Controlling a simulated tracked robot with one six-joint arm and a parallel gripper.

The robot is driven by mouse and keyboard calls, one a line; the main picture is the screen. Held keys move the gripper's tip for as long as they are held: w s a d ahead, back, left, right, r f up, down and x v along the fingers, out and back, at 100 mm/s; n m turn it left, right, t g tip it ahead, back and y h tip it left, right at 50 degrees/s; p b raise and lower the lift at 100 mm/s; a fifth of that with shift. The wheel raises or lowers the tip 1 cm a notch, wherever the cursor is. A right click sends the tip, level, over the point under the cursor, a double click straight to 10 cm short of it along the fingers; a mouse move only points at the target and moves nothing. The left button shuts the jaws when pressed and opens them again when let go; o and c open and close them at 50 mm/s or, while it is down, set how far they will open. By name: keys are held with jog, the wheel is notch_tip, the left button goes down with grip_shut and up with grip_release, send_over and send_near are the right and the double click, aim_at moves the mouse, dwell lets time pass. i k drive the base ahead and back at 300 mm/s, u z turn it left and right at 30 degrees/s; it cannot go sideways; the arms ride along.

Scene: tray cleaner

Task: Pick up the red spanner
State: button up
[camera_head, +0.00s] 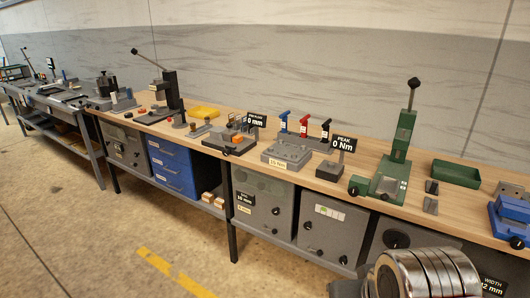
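A red upright tool (304,125), which looks like the red spanner, stands in a grey block (286,151) on the wooden bench. A blue tool (284,121) of similar shape stands to its left, and a black one (325,131) to its right. The lower end of the red tool is hard to make out. A shiny ringed metal part at the bottom right seems to be part of my arm. My gripper's fingers are not in view.
The long bench (380,152) runs along the wall. A "0 Nm" sign (343,143) stands right of the tools. Further right are a green lever press (391,180) and a green tray (456,173). The floor (60,225) in front is clear.

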aim_at(304, 121)
jog(key=u, duration=1.65)
jog(key=i, duration=0.7)
jog(key=z, duration=1.75)
